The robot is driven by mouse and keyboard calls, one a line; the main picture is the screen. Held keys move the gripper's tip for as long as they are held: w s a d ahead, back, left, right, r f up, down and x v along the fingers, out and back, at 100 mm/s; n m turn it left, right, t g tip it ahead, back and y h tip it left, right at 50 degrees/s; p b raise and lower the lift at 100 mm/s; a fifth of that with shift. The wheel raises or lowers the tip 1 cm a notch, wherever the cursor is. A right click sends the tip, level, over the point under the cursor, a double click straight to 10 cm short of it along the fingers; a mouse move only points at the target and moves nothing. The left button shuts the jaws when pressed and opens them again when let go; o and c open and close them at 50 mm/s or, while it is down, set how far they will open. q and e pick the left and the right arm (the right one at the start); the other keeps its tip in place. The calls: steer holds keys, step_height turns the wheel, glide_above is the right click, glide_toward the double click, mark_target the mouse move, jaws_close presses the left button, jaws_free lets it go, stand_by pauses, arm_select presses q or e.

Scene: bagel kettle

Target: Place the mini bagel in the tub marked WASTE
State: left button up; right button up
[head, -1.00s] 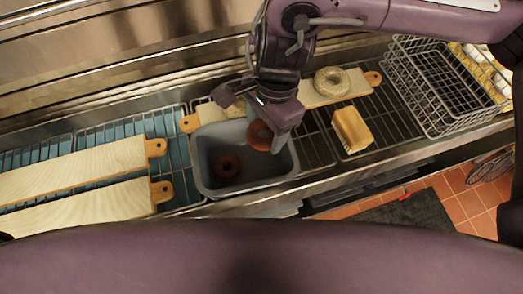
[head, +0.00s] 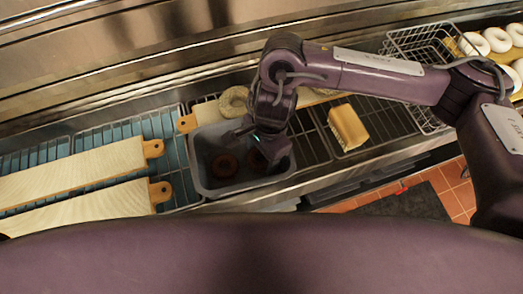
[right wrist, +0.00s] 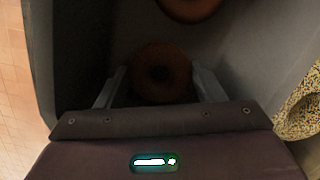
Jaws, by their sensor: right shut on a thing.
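My right gripper (head: 257,155) is shut on a small brown bagel (head: 257,160) and holds it down inside the grey tub (head: 243,189). In the right wrist view, this held bagel (right wrist: 161,72) sits between the two fingers, below the level of the tub's rim. A second brown bagel (head: 224,165) lies in the tub to its left; part of it shows in the right wrist view (right wrist: 190,6). I cannot see any marking on the tub, nor clearly whether the held bagel touches the tub floor. My left gripper is not in view.
A seeded bagel (head: 234,101) lies on a board behind the tub. A yellow-tan block (head: 347,128) sits on the rack to the right. A wire basket (head: 420,55) and pale rings (head: 497,39) are farther right. Wooden boards (head: 80,172) lie on the left.

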steer(key=shift+f, duration=0.15)
steer(key=o, duration=1)
steer(key=shift+c, duration=0.2)
steer(key=shift+r, duration=0.3)
steer(key=shift+w+r, duration=0.1)
steer(key=shift+r, duration=0.15)
step_height(320, 180, up, 11)
steer(key=d+b, duration=0.1)
steer(key=shift+w+d+b, duration=0.2)
steer(key=shift+w+b, duration=0.2)
